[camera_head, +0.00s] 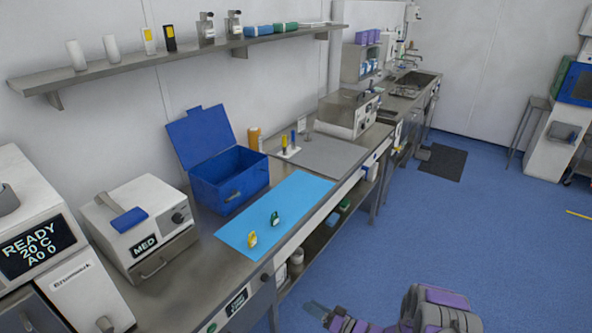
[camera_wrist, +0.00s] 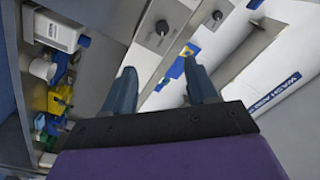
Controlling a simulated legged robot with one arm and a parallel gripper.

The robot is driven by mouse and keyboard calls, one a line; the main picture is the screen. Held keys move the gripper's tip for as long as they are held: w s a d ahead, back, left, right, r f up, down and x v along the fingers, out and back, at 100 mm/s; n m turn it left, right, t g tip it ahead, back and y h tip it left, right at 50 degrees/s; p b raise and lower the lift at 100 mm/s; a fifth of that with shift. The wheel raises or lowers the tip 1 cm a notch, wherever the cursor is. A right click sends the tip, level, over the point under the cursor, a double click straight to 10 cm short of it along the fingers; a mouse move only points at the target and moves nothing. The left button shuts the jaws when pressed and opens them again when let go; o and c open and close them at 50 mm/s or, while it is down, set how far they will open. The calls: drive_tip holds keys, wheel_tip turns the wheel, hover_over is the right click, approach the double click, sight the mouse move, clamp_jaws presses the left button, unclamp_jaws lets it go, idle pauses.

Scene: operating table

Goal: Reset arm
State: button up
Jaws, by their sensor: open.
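My arm shows at the bottom right of the head view, folded low over the blue floor and away from the bench. My gripper (camera_head: 318,309) is at its left end, off the front of the bench. In the wrist view my gripper (camera_wrist: 160,90) shows two blue-grey fingers standing apart with nothing between them. It is open and empty. Beyond the fingers are pale cabinet fronts with dark knobs.
A steel bench (camera_head: 208,263) runs along the wall with a light blue mat (camera_head: 290,205), an open blue box (camera_head: 240,190) and small yellow and green items (camera_head: 252,240) (camera_head: 274,218). A lower shelf (camera_head: 318,238) holds objects. The blue floor (camera_head: 450,230) to the right is mostly clear.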

drive_tip(key=w+d+r+n+g+h, duration=0.2)
drive_tip(key=w+d+r+h, duration=0.4)
drive_tip(key=w+d+h, duration=0.45)
drive_tip(key=s+d+r+m+g+h, duration=0.1)
drive_tip(key=s+d+r+h, duration=0.3)
drive_tip(key=r, duration=0.4)
drive_tip(key=s+d+r+m+g+h, duration=0.1)
drive_tip(key=s+d+r+h, duration=0.1)
drive_tip(key=s+d+r, duration=0.45)
drive_tip(key=s+a+r+m+g+h, duration=0.2)
drive_tip(key=s+a+r+g, duration=0.2)
drive_tip(key=s+r, duration=0.85)
drive_tip(key=s+a+r+g+y, duration=0.1)
drive_tip(key=s+a, duration=0.3)
drive_tip(key=s, duration=0.5)
drive_tip(key=s+a+r+g+y, duration=0.1)
drive_tip(key=s+a, duration=0.3)
drive_tip(key=s, duration=0.5)
drive_tip(key=s+a+n+g+y, duration=0.1)
drive_tip(key=s+a+g, duration=0.2)
drive_tip(key=s, duration=0.6)
drive_tip(key=shift+s+a+r+y, duration=0.25)
drive_tip(key=shift+a+r+y, duration=0.15)
drive_tip(key=shift+a, duration=0.15)
